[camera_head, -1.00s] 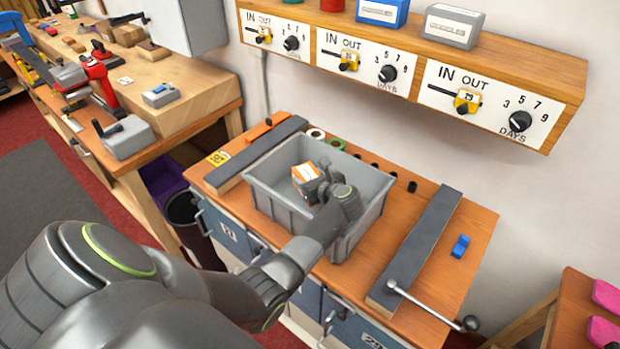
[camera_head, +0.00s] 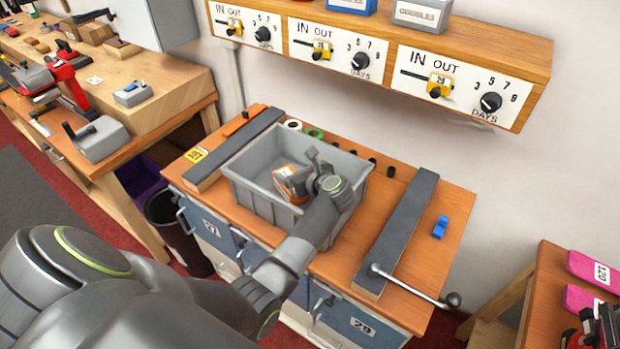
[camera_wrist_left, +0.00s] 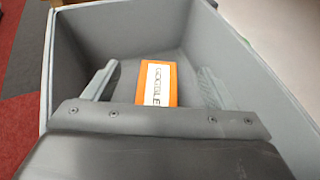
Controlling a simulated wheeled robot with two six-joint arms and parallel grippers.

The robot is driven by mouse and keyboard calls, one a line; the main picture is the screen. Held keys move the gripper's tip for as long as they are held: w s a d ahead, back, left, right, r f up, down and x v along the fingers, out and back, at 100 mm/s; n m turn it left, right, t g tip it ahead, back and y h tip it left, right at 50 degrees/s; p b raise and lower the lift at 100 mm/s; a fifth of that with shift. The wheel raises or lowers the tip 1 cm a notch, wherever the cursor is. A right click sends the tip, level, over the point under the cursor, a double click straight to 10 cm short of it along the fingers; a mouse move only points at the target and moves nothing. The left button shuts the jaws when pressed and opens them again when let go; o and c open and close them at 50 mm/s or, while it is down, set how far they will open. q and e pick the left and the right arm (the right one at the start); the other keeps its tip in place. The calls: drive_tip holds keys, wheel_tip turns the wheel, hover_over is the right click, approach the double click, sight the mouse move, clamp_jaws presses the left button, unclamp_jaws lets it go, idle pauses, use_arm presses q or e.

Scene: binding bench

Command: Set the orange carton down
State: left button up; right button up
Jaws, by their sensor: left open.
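The orange carton (camera_head: 290,183), orange with a white label, is inside the grey bin (camera_head: 262,201) in the head view. In the left wrist view the carton (camera_wrist_left: 157,83) appears on the bin's floor, between my two fingers and apart from both. My left gripper (camera_head: 308,166) reaches down into the bin, with its fingers open on either side of the carton. In the left wrist view the open left gripper (camera_wrist_left: 153,84) shows both fingers clearly. The carton's lower part is partly hidden in the head view. My right gripper is not in view.
The bin stands on a wooden-topped cabinet (camera_head: 455,215) between two dark bars (camera_head: 400,230). A metal lever (camera_head: 415,289) lies at the front right. A blue piece (camera_head: 440,227) sits on the right. A shelf with dials (camera_head: 535,60) hangs above.

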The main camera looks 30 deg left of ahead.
use_arm(q)
drive_tip(key=b+v, duration=0.2)
drive_tip(key=v, duration=0.6)
idle(0.4)
